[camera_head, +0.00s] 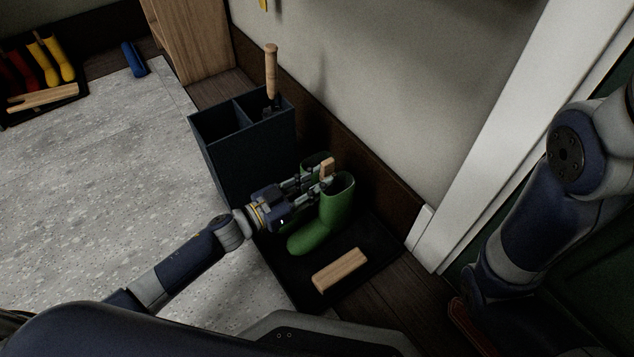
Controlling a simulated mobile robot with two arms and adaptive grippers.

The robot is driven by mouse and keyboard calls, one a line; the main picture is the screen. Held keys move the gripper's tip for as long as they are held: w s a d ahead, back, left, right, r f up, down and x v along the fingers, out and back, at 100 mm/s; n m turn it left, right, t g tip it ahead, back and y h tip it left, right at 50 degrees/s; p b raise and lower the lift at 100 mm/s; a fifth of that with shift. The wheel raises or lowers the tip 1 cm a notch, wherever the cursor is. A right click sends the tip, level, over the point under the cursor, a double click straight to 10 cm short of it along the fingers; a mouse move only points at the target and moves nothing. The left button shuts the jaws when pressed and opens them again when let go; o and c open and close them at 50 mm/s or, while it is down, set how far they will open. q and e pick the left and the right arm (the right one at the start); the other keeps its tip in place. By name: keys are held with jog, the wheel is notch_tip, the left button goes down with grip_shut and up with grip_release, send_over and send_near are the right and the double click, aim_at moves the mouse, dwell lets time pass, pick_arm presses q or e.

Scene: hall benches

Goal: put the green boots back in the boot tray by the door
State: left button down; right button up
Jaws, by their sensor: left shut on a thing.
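The pair of green boots (336,212) is upright over the black boot tray (378,258) beside the wall; one boot shows whole and the other is mostly hidden behind my gripper. I cannot tell for sure if the soles touch the tray. A wooden piece (327,168) sits at the top between the boots. My left gripper (318,176) reaches in from the left and is shut at this piece, at the boot tops. My right arm shows at the right, but its gripper is not in view.
A light wooden block (340,270) lies in the tray's front part. A dark divided bin (245,160) with a wooden-handled tool (271,72) stands close behind. A white door frame (485,130) is right. Red and yellow boots (52,60) stand far left.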

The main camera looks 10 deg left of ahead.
pick_arm(q)
jog(key=c, duration=1.3)
grip_release()
jog(key=shift+f, duration=0.1)
jog(key=shift+c, duration=0.2)
jog(key=p+v, duration=0.5)
jog(key=v, duration=0.7)
jog(key=shift+r+p, duration=0.2)
jog(key=shift+p, duration=0.1)
